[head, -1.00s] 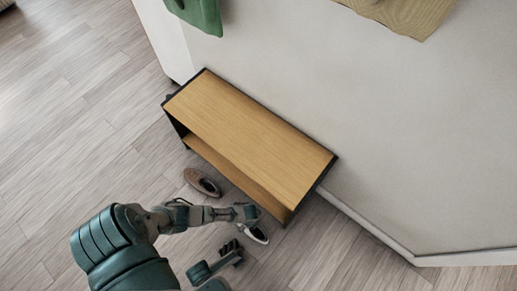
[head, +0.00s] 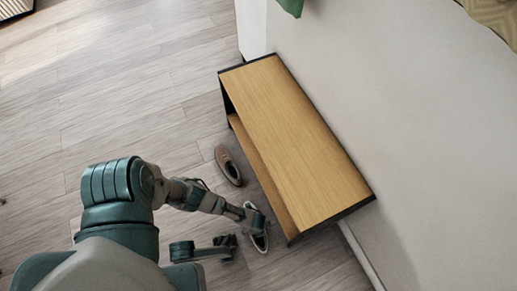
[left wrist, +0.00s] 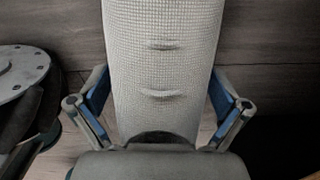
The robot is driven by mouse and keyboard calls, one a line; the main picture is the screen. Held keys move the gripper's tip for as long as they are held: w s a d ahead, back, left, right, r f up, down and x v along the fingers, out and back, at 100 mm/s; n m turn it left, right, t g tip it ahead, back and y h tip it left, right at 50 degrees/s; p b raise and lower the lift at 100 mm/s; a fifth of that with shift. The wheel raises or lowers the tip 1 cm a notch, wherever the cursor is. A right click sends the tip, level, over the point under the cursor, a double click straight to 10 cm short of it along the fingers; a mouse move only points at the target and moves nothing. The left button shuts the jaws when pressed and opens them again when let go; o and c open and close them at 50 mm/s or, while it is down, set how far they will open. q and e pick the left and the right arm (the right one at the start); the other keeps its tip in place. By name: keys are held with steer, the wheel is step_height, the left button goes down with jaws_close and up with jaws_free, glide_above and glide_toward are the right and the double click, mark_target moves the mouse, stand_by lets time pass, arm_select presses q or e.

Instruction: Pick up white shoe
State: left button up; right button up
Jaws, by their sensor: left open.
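The white shoe (head: 260,240) is on the wood floor beside the front of the bench, partly hidden under my left gripper (head: 254,218) in the head view. In the left wrist view the white woven upper of the shoe (left wrist: 165,60) fills the middle. My left gripper's fingers (left wrist: 160,108) are open, one on each side of the shoe; I cannot tell whether they touch it. My right gripper (head: 228,243) is low, just left of the shoe in the head view; its jaws are too small to read.
A wooden bench (head: 293,140) with dark ends and a lower shelf stands close to the shoe, against a pale wall (head: 370,110). A brown shoe (head: 228,166) lies on the floor further up. Open floor (head: 110,90) lies to the left.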

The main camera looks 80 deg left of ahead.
arm_select(q)
steer(key=c, duration=1.2)
steer(key=shift+a, duration=0.2)
steer(key=shift+c, duration=0.2)
